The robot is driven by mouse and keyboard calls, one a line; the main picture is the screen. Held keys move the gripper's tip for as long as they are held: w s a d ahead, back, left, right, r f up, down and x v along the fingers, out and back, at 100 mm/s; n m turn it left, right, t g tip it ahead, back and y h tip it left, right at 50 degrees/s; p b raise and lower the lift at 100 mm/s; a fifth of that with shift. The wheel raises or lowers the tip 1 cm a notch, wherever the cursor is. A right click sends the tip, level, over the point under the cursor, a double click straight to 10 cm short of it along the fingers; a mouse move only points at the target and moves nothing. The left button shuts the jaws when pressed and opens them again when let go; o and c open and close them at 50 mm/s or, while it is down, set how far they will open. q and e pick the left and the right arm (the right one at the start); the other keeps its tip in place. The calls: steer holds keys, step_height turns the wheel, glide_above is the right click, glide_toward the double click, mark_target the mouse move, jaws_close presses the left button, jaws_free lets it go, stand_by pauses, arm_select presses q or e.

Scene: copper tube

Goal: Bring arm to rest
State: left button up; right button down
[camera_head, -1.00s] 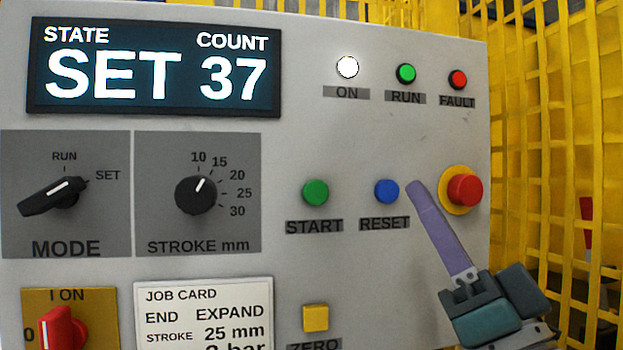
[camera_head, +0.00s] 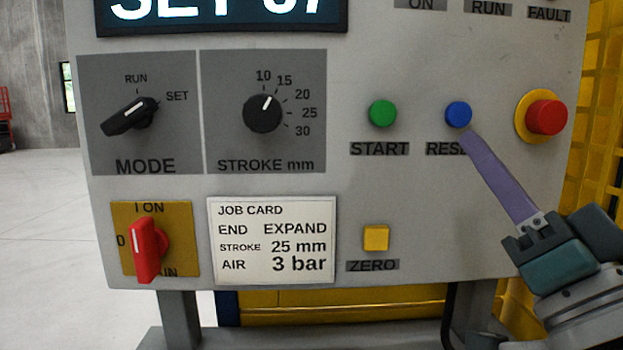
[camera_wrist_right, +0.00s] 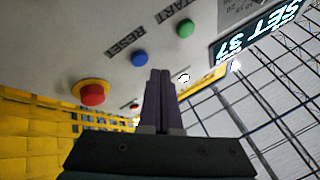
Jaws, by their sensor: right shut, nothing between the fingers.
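My right gripper (camera_head: 468,140) comes in from the lower right in the head view. Its long purple fingers are shut with nothing between them. Their tips appear just below the blue RESET button (camera_head: 458,114) and cover part of its label; I cannot tell whether they touch the panel. In the right wrist view the closed fingers (camera_wrist_right: 161,75) point up the picture, with the blue button (camera_wrist_right: 139,59) to the left of their tips. My left gripper is not in view.
The grey control panel (camera_head: 420,235) fills most of the head view. Near the fingers are the green START button (camera_head: 382,113), red mushroom button (camera_head: 545,117) and yellow ZERO button (camera_head: 376,238). Yellow mesh fencing (camera_head: 600,110) stands at the right. Open floor (camera_head: 40,240) shows at the left.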

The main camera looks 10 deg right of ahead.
steer(key=s+a+f+n+g+p, duration=0.1)
steer(key=s+a+f+n+g, duration=0.15)
steer(key=f+g, duration=0.45)
steer(key=s+a+f+n+g+p, duration=0.1)
steer(key=s+f+n+g, duration=0.3)
steer(key=f, duration=0.5)
steer(key=s+d+f+g+h+p, duration=0.1)
steer(key=s+f+g, duration=0.1)
steer(key=s+g, duration=0.5)
steer(key=s+d+f+g+h+p, duration=0.1)
steer(key=s+d+f+g, duration=0.15)
steer(key=s, duration=0.85)
step_height(320, 180, up, 38)
steer(key=w+p, duration=0.1)
steer(key=p, duration=3.6)
steer(key=shift+a+n, duration=0.35)
steer(key=shift+f+g, duration=0.1)
steer(key=shift+g, duration=0.15)
